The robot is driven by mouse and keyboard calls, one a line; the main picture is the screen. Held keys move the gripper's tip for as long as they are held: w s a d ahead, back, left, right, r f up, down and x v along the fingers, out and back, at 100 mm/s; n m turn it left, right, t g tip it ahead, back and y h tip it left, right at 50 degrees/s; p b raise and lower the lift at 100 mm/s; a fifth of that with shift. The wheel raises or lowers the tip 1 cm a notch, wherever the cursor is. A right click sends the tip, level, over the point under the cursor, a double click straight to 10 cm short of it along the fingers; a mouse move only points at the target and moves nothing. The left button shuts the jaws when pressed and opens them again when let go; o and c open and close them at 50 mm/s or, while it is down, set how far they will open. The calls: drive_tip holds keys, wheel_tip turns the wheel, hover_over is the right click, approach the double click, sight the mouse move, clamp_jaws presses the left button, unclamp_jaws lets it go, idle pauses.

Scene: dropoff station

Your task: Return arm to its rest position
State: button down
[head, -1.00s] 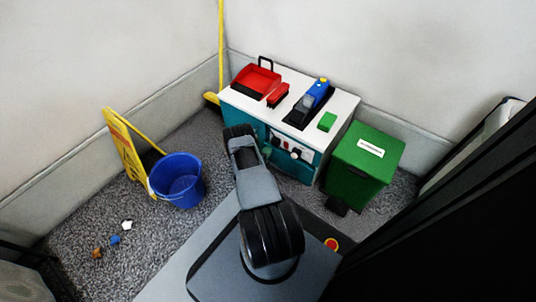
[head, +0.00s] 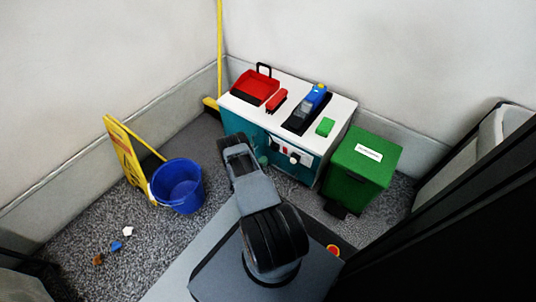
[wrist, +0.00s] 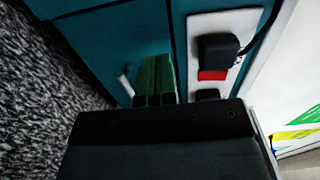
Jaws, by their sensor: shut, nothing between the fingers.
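My gripper (wrist: 158,60) shows in the wrist view as two green fingers side by side, shut, with nothing between them. It is close to the teal front of the cabinet (wrist: 110,45). In the head view my arm is folded in front of the left part of the cabinet (head: 342,108), and its links hide most of the gripper.
A green bin (head: 358,178) stands right. A blue bucket (head: 178,186), yellow sign (head: 122,150) and litter (head: 116,246) are left.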

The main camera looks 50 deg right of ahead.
drive_tip(key=a+p, duration=0.2)
drive_tip(key=a, duration=0.6)
drive_tip(key=shift+s+a, duration=0.3)
drive_tip(key=shift+s, duration=0.1)
